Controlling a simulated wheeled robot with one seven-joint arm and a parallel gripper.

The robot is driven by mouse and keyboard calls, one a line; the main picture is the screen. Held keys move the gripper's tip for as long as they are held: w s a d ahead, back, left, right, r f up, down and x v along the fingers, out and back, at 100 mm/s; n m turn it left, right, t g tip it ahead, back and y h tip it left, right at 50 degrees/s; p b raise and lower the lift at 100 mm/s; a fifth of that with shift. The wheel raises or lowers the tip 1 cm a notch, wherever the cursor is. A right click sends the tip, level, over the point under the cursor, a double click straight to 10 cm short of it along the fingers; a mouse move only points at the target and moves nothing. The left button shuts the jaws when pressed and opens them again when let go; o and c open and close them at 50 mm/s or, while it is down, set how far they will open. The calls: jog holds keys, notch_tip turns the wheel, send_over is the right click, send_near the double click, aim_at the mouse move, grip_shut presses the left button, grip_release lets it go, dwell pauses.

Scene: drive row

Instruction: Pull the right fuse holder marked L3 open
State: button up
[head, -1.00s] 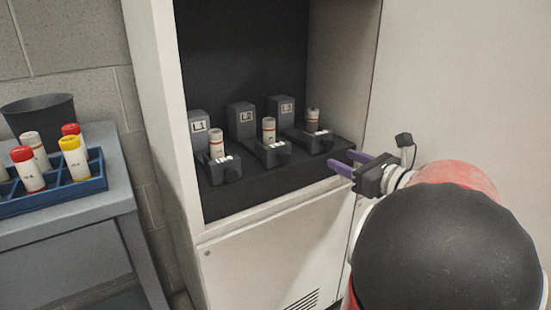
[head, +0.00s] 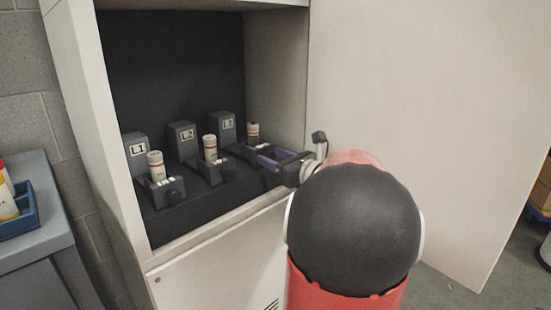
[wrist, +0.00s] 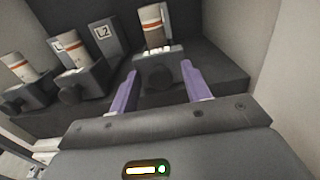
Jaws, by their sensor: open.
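The right fuse holder, L3 (head: 223,127), stands at the right end of a row in the open cabinet. In the head view my gripper (head: 267,158) hides part of the L3 drawer.
Holders L2 (head: 183,140) and L1 (head: 136,155) stand to the left, each with a white fuse. The cabinet's side wall (head: 275,75) is close on the right. A blue tray (head: 30,212) sits on a grey table at the left.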

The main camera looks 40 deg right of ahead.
grip_shut()
jog(key=s+d, duration=0.1)
jog(key=s, duration=1.3)
jog(key=shift+s, duration=0.35)
grip_release()
jog(key=s, duration=0.7)
jog(key=shift+s+d+b, duration=0.35)
jog(key=shift+b, duration=0.05)
